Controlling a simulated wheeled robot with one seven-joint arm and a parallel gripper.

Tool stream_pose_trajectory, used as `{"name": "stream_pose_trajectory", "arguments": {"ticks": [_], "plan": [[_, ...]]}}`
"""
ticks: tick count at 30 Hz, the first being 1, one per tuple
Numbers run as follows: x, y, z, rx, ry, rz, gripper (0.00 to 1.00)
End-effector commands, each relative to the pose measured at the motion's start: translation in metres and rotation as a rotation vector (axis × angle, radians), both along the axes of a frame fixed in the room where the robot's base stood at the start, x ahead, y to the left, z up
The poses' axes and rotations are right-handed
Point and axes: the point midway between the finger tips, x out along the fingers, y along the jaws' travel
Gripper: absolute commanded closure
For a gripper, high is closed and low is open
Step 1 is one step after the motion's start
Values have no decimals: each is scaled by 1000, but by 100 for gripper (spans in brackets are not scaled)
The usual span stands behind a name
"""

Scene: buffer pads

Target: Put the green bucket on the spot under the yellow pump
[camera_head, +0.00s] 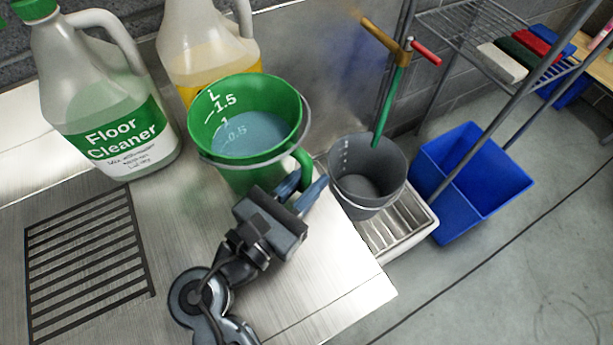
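The green bucket (238,175) is at the back of the steel counter, upright, with clear bluish liquid and white volume marks inside. A wire bail hangs across its front, and a green side handle (304,163) is on its right. My gripper (302,186) is at the bucket's front right, its two blue-grey fingers at the lower end of that handle. I cannot tell whether they grip it or only stand around it. The bucket's base is partly hidden. No yellow pump is clearly visible; a jug with yellow liquid (205,45) stands behind the bucket, its top out of view.
A floor cleaner jug (105,105) stands left of the bucket. A slotted drain (88,260) is at the counter's left.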

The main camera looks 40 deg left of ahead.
Motion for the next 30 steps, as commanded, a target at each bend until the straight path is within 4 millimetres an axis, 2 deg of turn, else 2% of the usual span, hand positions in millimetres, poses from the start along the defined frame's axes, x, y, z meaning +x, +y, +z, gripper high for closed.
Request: {"name": "stream_pose_trajectory", "arguments": {"ticks": [1, 8, 17, 23, 30], "plan": [[0, 0, 0, -1, 0, 0, 74], [0, 0, 0, -1, 0, 0, 52], [0, 0, 4, 1, 0, 1, 52], [-27, 0, 1, 0, 1, 3, 52], [-77, 1, 1, 0, 1, 4, 52]]}}
